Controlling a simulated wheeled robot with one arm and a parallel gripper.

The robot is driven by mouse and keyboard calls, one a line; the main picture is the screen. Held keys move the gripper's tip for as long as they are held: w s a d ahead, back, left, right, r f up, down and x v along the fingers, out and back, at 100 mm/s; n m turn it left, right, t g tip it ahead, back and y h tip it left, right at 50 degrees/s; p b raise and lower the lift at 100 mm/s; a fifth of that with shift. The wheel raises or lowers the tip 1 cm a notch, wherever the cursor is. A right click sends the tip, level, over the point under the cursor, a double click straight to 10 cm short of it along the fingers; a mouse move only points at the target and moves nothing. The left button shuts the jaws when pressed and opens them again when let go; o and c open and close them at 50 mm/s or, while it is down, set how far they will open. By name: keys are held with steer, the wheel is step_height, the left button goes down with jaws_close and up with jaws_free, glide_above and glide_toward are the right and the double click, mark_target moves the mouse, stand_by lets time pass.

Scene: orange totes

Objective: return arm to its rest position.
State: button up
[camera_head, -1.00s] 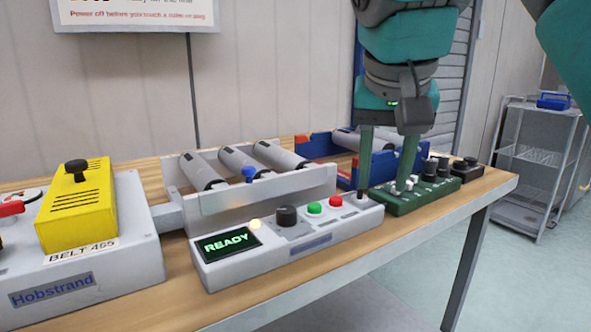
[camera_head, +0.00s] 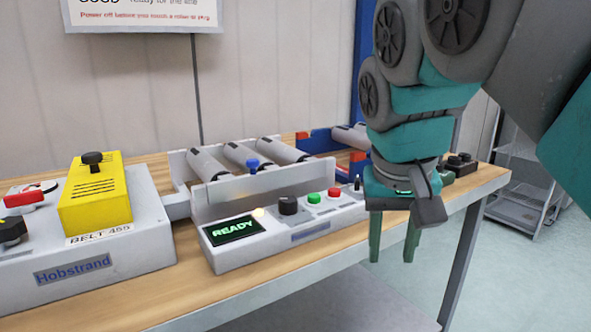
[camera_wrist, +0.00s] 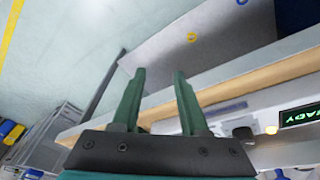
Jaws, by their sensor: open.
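My gripper (camera_head: 393,248) is at the right in the head view, pointing down in front of the table's front edge. Its two green fingers are apart with nothing between them. In the wrist view, my gripper (camera_wrist: 158,75) also shows open and empty, with the table edge behind the fingers. My arm is folded above it and covers part of the table's right end.
A wooden table (camera_head: 130,302) bears a white control box (camera_head: 283,240) with a READY screen, a roller conveyor (camera_head: 265,183), and a grey machine (camera_head: 130,248) with a yellow block (camera_head: 95,195). A wire cart (camera_head: 520,180) stands behind at right. The floor at right is clear.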

steer(key=s+f+g, duration=0.1)
steer(key=s+f, duration=0.4)
steer(key=f, duration=0.3)
steer(key=s+d+f+n+g, duration=0.1)
steer(key=s+f+g, duration=0.1)
steer(key=s+f, duration=0.4)
steer(key=s+d+f+g+y, duration=0.1)
steer(key=s+f, duration=0.5)
steer(key=f, duration=0.6)
steer(key=shift+f+n, duration=0.25)
steer(key=shift+n, duration=0.05)
